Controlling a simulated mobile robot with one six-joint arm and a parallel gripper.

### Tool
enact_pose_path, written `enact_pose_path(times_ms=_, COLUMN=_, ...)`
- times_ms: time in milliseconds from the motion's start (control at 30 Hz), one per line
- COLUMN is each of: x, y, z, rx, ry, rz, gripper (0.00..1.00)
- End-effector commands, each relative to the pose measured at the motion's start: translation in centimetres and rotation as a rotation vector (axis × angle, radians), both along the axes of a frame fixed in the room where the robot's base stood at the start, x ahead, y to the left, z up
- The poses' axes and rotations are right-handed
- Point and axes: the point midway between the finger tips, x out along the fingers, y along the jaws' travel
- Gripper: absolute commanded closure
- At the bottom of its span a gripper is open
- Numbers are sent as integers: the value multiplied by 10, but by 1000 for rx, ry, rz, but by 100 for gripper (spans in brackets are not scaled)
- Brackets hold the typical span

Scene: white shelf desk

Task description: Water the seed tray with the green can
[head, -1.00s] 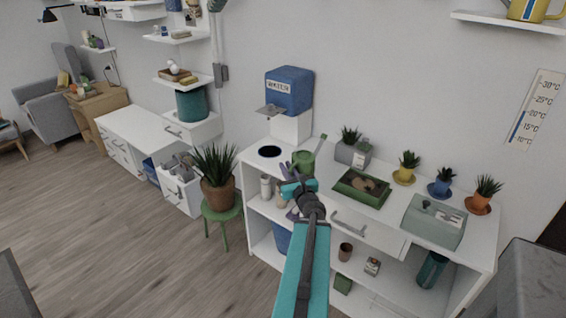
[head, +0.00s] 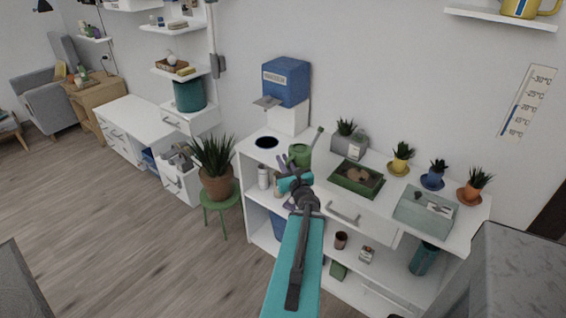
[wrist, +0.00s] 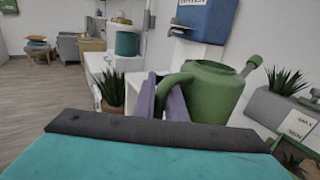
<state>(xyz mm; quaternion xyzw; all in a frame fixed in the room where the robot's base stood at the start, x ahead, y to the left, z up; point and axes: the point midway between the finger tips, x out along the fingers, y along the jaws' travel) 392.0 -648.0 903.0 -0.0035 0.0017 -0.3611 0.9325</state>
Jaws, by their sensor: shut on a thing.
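The green can (head: 299,155) is in my gripper (head: 286,176), near the left part of the white shelf desk. In the wrist view the green can (wrist: 212,92) is large, with its handle between the purple fingers of my gripper (wrist: 168,100) and its spout pointing up to the right. It looks roughly upright. My gripper is shut on its handle. I cannot tell whether the can touches the desk top. The seed tray (head: 372,192), a green box with brown soil, sits on the desk to the right of the can.
A blue water dispenser (head: 286,82) stands behind the can, near a dark round hole (head: 267,142) in the desk top. A grey planter (head: 345,146), small potted plants (head: 433,177) and a glass-like box (head: 425,208) stand around the tray. A potted plant on a green stool (head: 213,201) is left.

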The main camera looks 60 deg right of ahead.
Motion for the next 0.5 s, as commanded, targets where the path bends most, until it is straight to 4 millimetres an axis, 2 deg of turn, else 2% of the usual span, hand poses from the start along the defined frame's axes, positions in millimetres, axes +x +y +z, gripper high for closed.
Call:
enact_pose_path(times_ms=267, x=2, y=1, z=1, rx=-1, ry=0, rz=4, gripper=100)
enact_pose_path(times_ms=367, x=9, y=5, z=3, rx=-1, ry=-1, rz=21, gripper=100)
enact_pose_path(times_ms=500, x=31, y=20, z=7, rx=-2, ry=0, rz=73, gripper=100)
